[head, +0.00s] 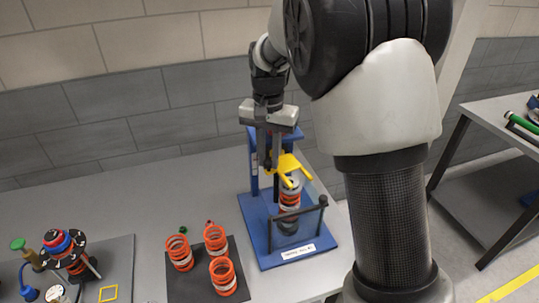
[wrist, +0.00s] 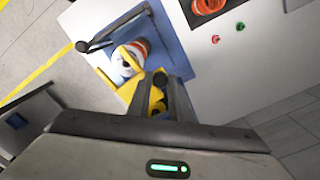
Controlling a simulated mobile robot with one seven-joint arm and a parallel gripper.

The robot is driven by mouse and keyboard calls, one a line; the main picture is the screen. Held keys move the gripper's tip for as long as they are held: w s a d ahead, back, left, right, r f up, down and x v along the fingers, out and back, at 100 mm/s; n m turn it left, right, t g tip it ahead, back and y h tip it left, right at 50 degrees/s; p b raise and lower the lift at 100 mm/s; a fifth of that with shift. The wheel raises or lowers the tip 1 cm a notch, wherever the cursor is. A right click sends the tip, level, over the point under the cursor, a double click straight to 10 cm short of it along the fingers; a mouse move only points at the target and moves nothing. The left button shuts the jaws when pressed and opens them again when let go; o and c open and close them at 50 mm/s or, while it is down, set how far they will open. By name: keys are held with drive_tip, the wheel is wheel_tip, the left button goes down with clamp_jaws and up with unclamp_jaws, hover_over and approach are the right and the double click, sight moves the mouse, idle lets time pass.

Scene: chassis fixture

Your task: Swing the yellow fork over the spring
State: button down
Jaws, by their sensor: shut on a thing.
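The yellow fork (head: 287,164) is on the blue fixture (head: 262,238), with its prongs reaching out at the top of the orange-and-grey spring (head: 289,201). The spring stands upright on the fixture base. In the wrist view the fork (wrist: 139,103) shows beside my fingers, and its prongs lie around the pale top end of the spring (wrist: 140,47). I cannot tell whether fork and spring touch. My gripper (head: 268,164) points down at the fork's rear part and is shut on it. The fingers (wrist: 168,82) hide part of the fork.
Several loose orange springs (head: 219,274) stand on a dark mat (head: 196,288) left of the fixture. Other parts (head: 66,250) stand on a grey board at far left. A second table (head: 492,112) is at right.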

idle(0.4)
drive_tip(key=c, duration=1.6)
unclamp_jaws()
wheel_tip(320, 180, up, 18)
drive_tip(key=shift+f, duration=0.25)
drive_tip(key=s+d+r+n+t, duration=0.1)
drive_tip(key=s+d+t, duration=0.1)
drive_tip(key=s+d, duration=0.35)
drive_tip(key=s+d+r+n+t, duration=0.1)
drive_tip(key=s+d, duration=0.1)
drive_tip(key=s, duration=0.6)
drive_tip(key=s+d+f+t, duration=0.1)
drive_tip(key=s+f, duration=0.1)
drive_tip(key=s, duration=0.1)
drive_tip(key=s+d+f+n, duration=0.1)
drive_tip(key=s+f, duration=0.2)
drive_tip(key=s, duration=0.1)
drive_tip(key=s+d+f+n+t, duration=0.1)
drive_tip(key=s+f, duration=0.1)
drive_tip(key=s, duration=0.2)
drive_tip(key=shift+s+d+f+t, duration=0.15)
drive_tip(key=shift+d+f+t, duration=0.05)
drive_tip(key=shift+t, duration=0.1)
